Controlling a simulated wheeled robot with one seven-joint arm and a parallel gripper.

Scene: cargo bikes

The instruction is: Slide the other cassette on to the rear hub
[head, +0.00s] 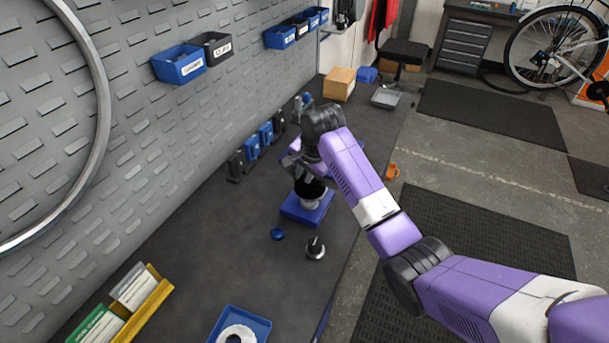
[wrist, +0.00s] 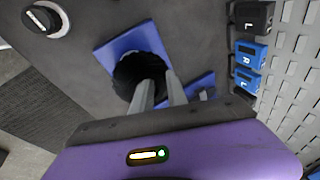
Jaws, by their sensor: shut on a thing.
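My gripper (head: 303,176) is shut on a dark, round thing, which looks like the cassette (head: 311,188). In the wrist view the cassette (wrist: 138,72) is black, at the tips of my gripper (wrist: 157,88). Just below it in the head view is a silvery part, seemingly the rear hub (head: 312,203), above a blue stand (head: 295,211). The stand also shows in the wrist view (wrist: 112,46). I cannot tell whether the cassette is around the hub or only above it; the cassette and fingers hide the contact.
A silver part with a black top (head: 316,248) and a blue cap (head: 277,234) sit on the bench nearby. Small black and blue boxes (head: 251,147) line the wall side. A blue tray (head: 262,325) holds a white ring.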

